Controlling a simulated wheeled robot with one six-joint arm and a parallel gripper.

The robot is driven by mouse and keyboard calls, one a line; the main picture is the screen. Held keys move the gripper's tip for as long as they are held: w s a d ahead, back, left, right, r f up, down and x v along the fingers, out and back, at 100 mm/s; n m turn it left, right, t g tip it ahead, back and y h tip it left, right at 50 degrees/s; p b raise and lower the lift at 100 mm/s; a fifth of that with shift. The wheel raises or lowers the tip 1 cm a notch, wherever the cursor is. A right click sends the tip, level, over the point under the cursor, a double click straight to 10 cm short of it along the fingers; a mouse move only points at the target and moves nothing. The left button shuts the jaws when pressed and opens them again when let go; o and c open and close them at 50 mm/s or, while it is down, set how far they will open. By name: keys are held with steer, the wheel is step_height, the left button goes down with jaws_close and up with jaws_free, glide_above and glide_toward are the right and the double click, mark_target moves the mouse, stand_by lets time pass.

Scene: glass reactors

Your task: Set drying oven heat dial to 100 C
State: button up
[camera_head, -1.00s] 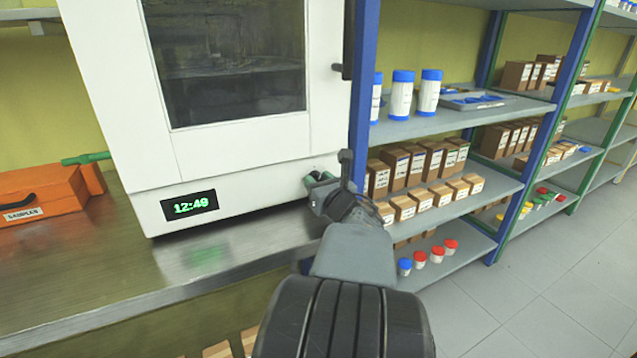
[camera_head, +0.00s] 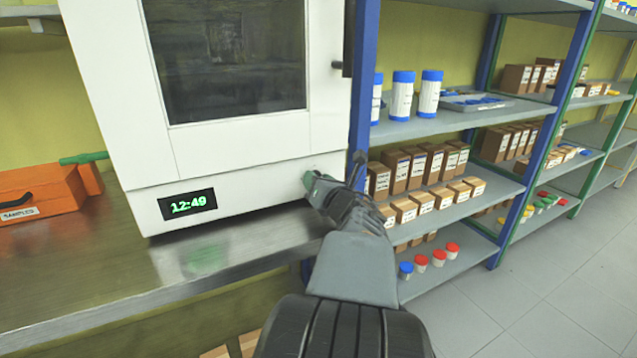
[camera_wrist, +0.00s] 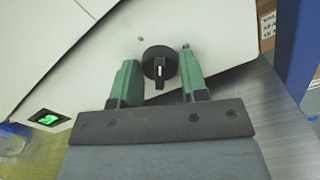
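My gripper (camera_wrist: 160,77) is open, with one green finger on each side of the dial and visible gaps between. It does not appear to touch the dial. In the head view, my gripper (camera_head: 311,180) is at the oven's lower right front and hides the dial.
A blue-framed shelf (camera_head: 366,85) with boxes and jars stands close to the right of the oven and my arm. An orange case (camera_head: 40,195) sits on the bench (camera_head: 95,285) at the left. The bench in front of the oven is clear.

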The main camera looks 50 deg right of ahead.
steer(key=o, duration=0.4)
steer(key=shift+c, duration=0.2)
steer(key=shift+s, duration=0.1)
steer(key=p+v, duration=0.1)
steer(key=v, duration=1.2)
steer(key=shift+s, duration=0.3)
steer(key=shift+a, duration=0.15)
